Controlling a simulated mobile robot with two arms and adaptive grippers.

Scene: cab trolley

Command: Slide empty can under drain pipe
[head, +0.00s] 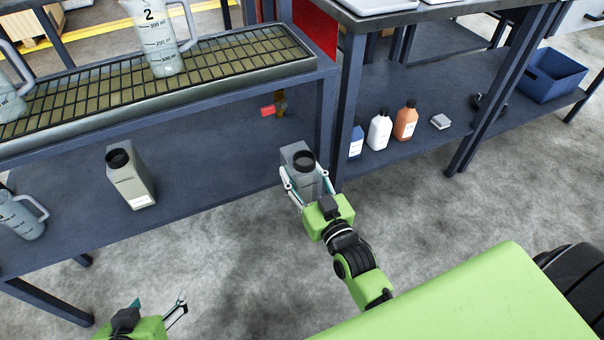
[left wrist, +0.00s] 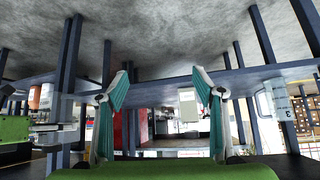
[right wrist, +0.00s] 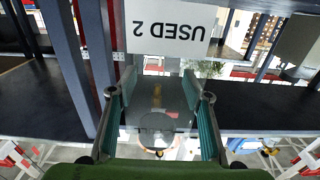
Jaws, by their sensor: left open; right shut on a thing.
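A grey can with a black cap (head: 299,159) is between the fingers of my right gripper (head: 308,188), which is shut on it at the front of the lower shelf. It also fills the gap between the fingers in the right wrist view (right wrist: 160,92). A brass drain pipe with a red handle (head: 279,104) hangs under the tray, behind and left of the held can. A second grey can with a black cap (head: 130,180) stands on the lower shelf further left. My left gripper (head: 180,306) is open and empty, low in front of the shelf.
A gridded tray (head: 160,85) on the upper level bears a measuring jug (head: 157,38). Another jug (head: 20,215) stands at the lower shelf's left end. A table leg (head: 328,130) rises just right of the held can. Bottles (head: 380,130) stand on the shelf beyond.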

